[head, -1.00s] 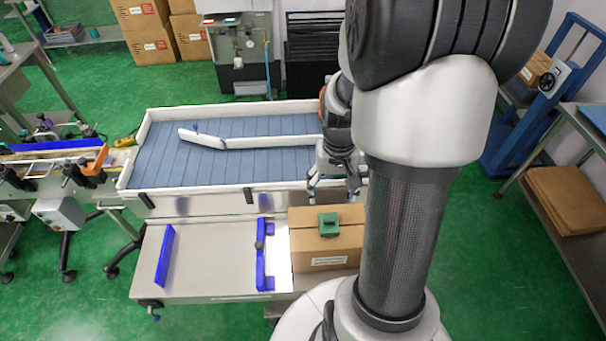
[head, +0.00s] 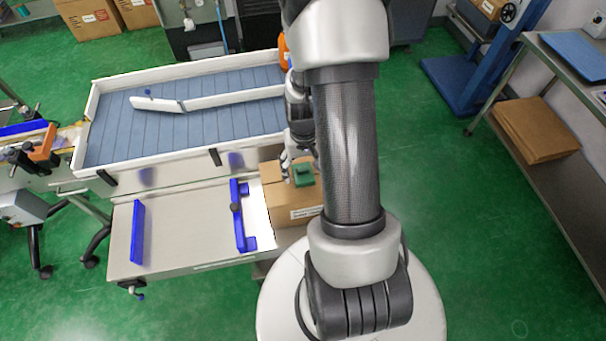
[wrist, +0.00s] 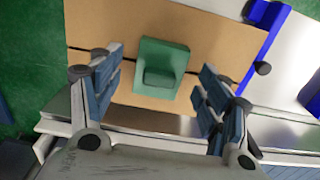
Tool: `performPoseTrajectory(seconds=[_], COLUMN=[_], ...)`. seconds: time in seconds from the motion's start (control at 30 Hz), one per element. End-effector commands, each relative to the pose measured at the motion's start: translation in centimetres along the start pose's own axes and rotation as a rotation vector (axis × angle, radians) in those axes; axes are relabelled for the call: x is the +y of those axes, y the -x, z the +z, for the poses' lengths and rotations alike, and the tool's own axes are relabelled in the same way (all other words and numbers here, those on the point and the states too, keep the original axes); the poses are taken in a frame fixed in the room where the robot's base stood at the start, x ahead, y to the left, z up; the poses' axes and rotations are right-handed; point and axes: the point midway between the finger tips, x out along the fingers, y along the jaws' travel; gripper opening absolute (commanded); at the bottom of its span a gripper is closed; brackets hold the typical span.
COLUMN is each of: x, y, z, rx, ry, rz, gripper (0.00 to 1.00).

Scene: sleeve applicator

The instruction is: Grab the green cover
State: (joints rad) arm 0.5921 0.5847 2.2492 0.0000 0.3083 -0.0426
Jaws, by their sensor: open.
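The green cover (head: 304,175) is a small block with a raised knob, lying on top of a cardboard box (head: 272,193). In the wrist view the green cover (wrist: 161,68) sits between and just beyond my gripper's open fingers (wrist: 158,92), with a gap on both sides. In the head view my gripper (head: 290,165) is beside the cover, partly hidden by my own arm. My gripper is open and holds nothing.
A blue-slatted conveyor (head: 200,125) with white rails lies behind and left of the box. A steel table (head: 180,225) with blue guides (head: 240,215) stands left of it. A steel shelf (head: 575,70) with flat brown cardboard (head: 530,130) is at right.

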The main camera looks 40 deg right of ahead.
Motion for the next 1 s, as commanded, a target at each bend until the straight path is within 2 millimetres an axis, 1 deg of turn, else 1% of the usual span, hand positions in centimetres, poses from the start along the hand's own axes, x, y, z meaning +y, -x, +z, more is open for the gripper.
performPoseTrajectory(seconds=[0.03, 0.13, 0.4, 1.0], x=[-0.02, -0.03, -0.04, -0.04], y=[-1.0, -1.77, -1.87, -1.85], z=[0.08, 0.01, -0.03, -0.02], rx=[-0.003, 0.0, 0.001, 0.001], ry=[0.0, 0.0, 0.0, 0.0], rz=[0.0, 0.0, 0.0, 0.0], gripper=[0.7, 0.7, 0.7, 0.3])
